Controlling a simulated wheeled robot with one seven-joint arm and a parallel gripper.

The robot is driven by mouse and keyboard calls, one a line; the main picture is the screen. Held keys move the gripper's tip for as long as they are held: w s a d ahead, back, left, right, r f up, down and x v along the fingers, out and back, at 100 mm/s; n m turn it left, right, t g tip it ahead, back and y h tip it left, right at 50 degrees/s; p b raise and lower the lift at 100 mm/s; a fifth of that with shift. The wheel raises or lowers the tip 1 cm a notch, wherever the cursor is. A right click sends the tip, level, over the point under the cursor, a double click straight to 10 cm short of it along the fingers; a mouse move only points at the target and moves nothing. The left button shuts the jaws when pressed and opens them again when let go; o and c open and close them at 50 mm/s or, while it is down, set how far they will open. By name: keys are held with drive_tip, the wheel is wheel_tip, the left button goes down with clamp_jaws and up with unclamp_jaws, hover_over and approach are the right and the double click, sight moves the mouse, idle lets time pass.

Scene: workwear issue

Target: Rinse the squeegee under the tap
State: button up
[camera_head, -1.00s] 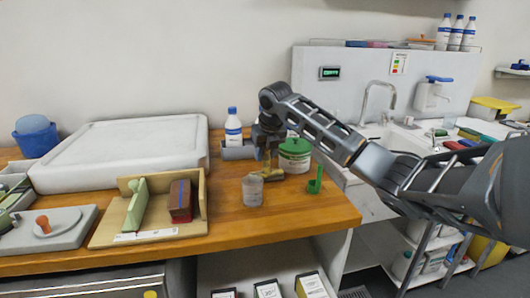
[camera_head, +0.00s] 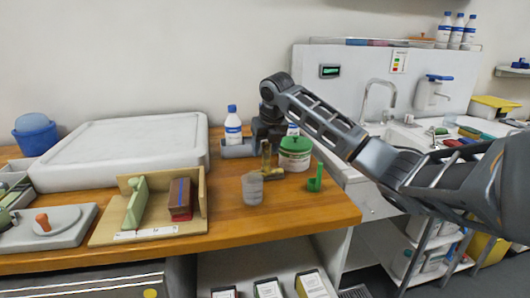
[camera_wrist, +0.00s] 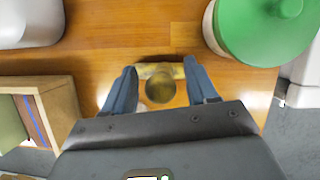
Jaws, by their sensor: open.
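A tan-brown upright handle with a bar at its foot, which looks like the squeegee (camera_head: 266,158), stands on the wooden table. My gripper (camera_head: 266,145) is open just above it. In the wrist view the handle's round end (camera_wrist: 161,88) shows between the two spread fingers of my gripper (camera_wrist: 160,90), with a gap on each side. The bar lies across behind it. The tap (camera_head: 380,88) is a curved metal spout at the sink, to the right behind my arm, which hides part of the sink.
A green-lidded tub (camera_head: 295,153) stands close on the right of the squeegee, with a green holder (camera_head: 315,180) in front of it. A clear cup (camera_head: 252,190) stands at front left. A wooden tray (camera_head: 105,228) and white bottle (camera_head: 233,128) are farther left.

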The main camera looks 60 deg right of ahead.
drive_tip(key=b+v, duration=0.1)
drive_tip(key=v, duration=0.9)
drive_tip(key=shift+r, duration=0.1)
